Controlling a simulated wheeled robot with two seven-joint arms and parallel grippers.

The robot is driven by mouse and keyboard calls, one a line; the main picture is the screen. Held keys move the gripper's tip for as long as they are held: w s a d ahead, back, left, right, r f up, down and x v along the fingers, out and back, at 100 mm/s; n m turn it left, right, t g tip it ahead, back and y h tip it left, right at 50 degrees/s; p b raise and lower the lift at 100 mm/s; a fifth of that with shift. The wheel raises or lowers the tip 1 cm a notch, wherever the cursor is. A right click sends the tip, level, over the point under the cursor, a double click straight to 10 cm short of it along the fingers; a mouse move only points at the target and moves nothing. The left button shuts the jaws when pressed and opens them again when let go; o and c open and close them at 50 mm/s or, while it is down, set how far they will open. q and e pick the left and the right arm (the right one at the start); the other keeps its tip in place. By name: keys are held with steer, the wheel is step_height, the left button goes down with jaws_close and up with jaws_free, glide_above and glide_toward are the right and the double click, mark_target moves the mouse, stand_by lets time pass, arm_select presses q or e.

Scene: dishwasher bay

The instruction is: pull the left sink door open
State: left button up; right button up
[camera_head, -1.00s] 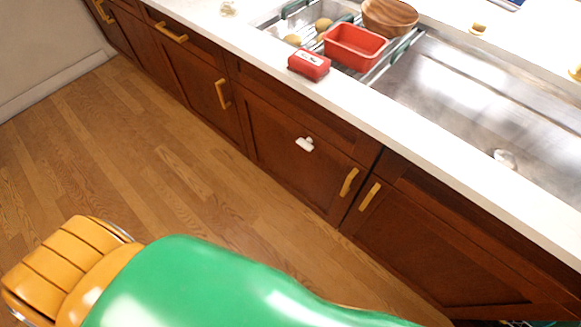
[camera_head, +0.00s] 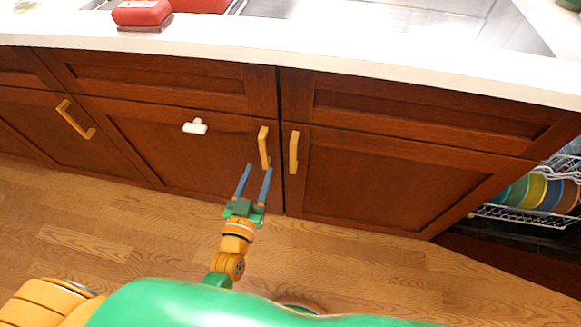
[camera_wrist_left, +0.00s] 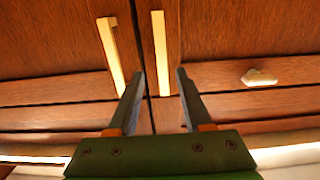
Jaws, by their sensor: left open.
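The left sink door (camera_head: 190,160) is dark brown wood and sits shut. Its upright yellow handle (camera_head: 263,147) is near its right edge. In the left wrist view, which looks upside down, this handle (camera_wrist_left: 162,60) appears between the two fingers. My left gripper (camera_head: 258,168) is open and empty, with its blue-grey fingertips by the handle's lower end. I cannot tell whether the fingers touch the handle or how deep they reach around it. My right gripper is not in view.
The right sink door (camera_head: 400,180) is shut, with its own yellow handle (camera_head: 293,152) close beside. A white clip (camera_head: 195,126) is on the left door. A dish rack with plates (camera_head: 540,192) is at the right. The wooden floor (camera_head: 370,260) before the doors is clear.

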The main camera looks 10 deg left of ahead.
mark_target(263, 152)
arm_select(q)
steer(key=w, duration=0.7)
steer(key=shift+r+b, duration=0.35)
steer(key=shift+b, duration=0.05)
jaws_close()
stand_by(0.8)
